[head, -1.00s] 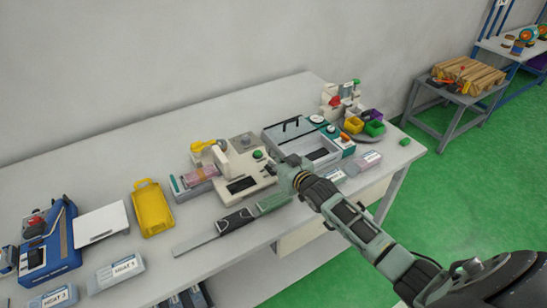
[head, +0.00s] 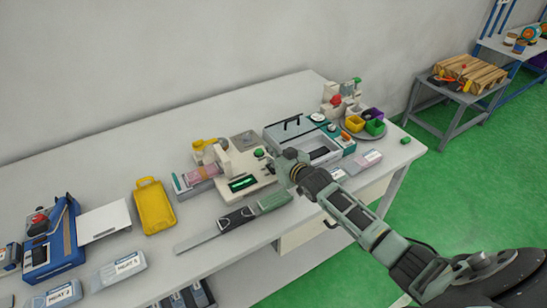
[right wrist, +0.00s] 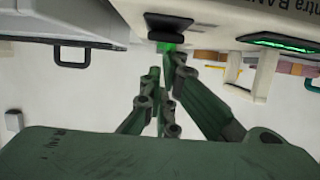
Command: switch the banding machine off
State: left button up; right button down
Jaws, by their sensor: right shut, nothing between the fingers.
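My right gripper (head: 278,167) is at the machine's right side. In the right wrist view its fingers (right wrist: 165,72) are shut and empty, with the tips close to a dark block (right wrist: 170,25) with green under it on the machine. I cannot tell whether they touch. My left gripper is not in view.
A grey-teal case (head: 302,140) stands right of the machine, close to my arm. A yellow tray (head: 153,206) and white labelled boxes (head: 120,269) are to the left. The table's back left is clear.

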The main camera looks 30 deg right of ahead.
jog(key=shift+w, duration=0.25)
jog(key=r+p, duration=0.1)
jog(key=r, duration=0.1)
jog(key=r+p, duration=0.2)
jog(key=shift+w, duration=0.4)
jog(key=shift+s, duration=0.3)
jog(key=r+b+v, duration=0.1)
jog(key=v, duration=0.8)
jog(key=shift+r, duration=0.35)
